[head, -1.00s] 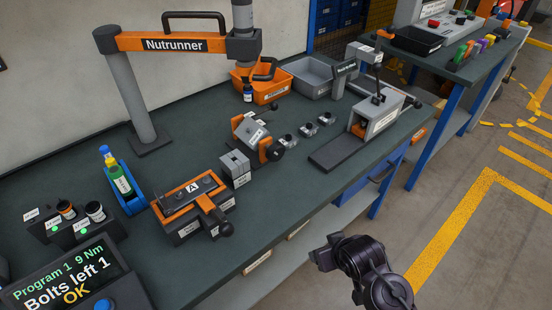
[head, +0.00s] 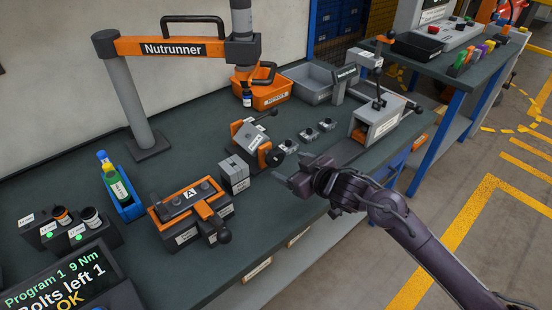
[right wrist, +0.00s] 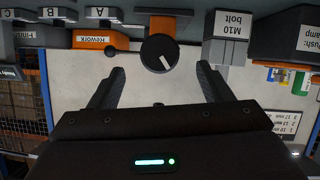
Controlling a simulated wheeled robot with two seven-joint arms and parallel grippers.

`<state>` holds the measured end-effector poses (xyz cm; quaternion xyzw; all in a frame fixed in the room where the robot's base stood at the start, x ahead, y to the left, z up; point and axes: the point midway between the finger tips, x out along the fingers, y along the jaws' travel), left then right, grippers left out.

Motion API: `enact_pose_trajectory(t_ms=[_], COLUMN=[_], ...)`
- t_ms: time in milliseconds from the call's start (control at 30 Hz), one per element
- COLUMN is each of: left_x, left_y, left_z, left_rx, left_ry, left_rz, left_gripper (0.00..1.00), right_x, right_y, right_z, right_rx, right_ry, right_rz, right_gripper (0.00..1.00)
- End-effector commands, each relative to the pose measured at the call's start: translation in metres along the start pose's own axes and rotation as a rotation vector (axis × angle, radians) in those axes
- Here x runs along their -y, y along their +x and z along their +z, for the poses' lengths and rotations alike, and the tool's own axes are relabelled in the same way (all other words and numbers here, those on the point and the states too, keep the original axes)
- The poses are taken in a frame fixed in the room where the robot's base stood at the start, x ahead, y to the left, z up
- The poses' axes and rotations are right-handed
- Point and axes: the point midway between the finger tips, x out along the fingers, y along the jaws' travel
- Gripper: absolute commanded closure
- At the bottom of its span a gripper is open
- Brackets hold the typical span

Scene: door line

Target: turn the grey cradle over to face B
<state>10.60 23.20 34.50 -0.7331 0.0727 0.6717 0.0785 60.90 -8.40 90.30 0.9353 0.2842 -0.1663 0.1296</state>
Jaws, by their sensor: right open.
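The grey cradle (head: 248,139) sits between orange brackets on the bench, with a round black knob (head: 274,157) on its near right side. A small label on the cradle is too small to read. In the right wrist view the black knob (right wrist: 159,53) with a white pointer mark lies ahead, between the fingers in the picture. My right gripper (head: 293,173) is open and empty, a short way in front of the knob and apart from it. Its two fingers also show in the right wrist view (right wrist: 160,70). My left gripper is not in view.
A grey M10 bolt block (head: 235,174) stands just left of the knob. Several small grey blocks (head: 308,134) stand to the right. An orange clamp fixture marked A (head: 178,203) is at the front left. The nutrunner arm (head: 160,46) overhangs the back.

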Motion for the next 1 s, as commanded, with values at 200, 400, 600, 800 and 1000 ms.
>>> enact_pose_trajectory(t_ms=[200,400,600,800,1000], left_x=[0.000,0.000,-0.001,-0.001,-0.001], left_y=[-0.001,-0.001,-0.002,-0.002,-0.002], left_z=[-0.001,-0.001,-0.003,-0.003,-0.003], left_rx=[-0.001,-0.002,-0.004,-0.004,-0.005], left_ry=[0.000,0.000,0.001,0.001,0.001], left_rz=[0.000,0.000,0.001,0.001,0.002], left_gripper=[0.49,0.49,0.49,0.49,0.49], right_x=[-0.002,-0.001,-0.001,-0.001,-0.001], right_y=[0.024,0.056,0.075,0.079,0.079], right_z=[-0.004,-0.004,-0.003,-0.002,-0.003], right_rx=[-0.010,-0.008,-0.008,-0.007,-0.007], right_ry=[-0.001,-0.002,-0.003,-0.003,-0.003], right_rz=[-0.010,-0.009,-0.009,-0.008,-0.008], right_gripper=[0.28,0.28,0.28,0.28,0.36])
